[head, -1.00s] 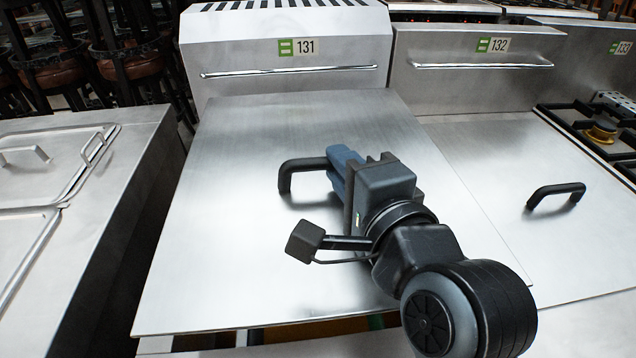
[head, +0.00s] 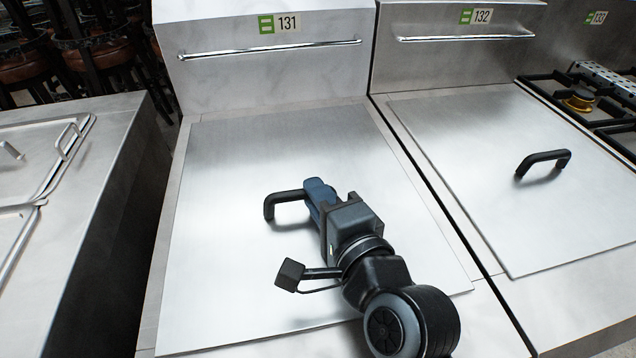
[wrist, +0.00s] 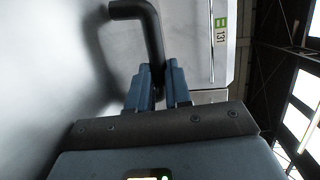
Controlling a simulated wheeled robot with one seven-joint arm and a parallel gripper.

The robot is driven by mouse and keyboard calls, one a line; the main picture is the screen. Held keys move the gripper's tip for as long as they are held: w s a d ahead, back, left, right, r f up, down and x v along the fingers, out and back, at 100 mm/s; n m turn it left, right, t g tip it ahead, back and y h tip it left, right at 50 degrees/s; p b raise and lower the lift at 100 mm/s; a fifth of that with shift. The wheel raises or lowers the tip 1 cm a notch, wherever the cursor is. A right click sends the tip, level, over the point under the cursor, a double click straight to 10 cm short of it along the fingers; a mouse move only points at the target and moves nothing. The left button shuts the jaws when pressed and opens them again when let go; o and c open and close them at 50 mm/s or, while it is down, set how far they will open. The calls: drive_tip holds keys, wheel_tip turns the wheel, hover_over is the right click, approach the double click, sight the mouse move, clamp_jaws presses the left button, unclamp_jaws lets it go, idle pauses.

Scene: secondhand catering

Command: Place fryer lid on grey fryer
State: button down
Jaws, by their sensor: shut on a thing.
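The fryer lid (head: 225,260) is a flat, shiny metal sheet with a black bar handle (head: 283,198). It covers the top of the grey fryer (head: 200,85) labelled 131. It looks level and flat on the top or very close to it; any small gap underneath cannot be seen. A strip of fryer top shows along the lid's edges. My gripper (head: 313,192) has blue fingers shut on the handle from the right. In the wrist view, the handle (wrist: 146,22) runs down between the fingers (wrist: 158,85). The fryer's opening is hidden by the lid.
To the right is unit 132, with its own metal lid (head: 500,185) and black handle (head: 545,158). A burner hob (head: 590,103) lies beyond. A steel counter (head: 110,190) with lids stands left across a gap. Dark chairs (head: 95,65) are behind it.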

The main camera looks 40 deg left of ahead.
drive_tip(key=shift+r, duration=0.15)
drive_tip(key=c, duration=1.5)
unclamp_jaws()
drive_tip(key=shift+f, duration=0.2)
drive_tip(key=o, duration=0.4)
drive_tip(key=shift+o, duration=0.2)
drive_tip(key=shift+r, duration=0.1)
drive_tip(key=b+v, duration=0.1)
drive_tip(key=v, duration=1.1)
drive_tip(key=shift+d, duration=0.1)
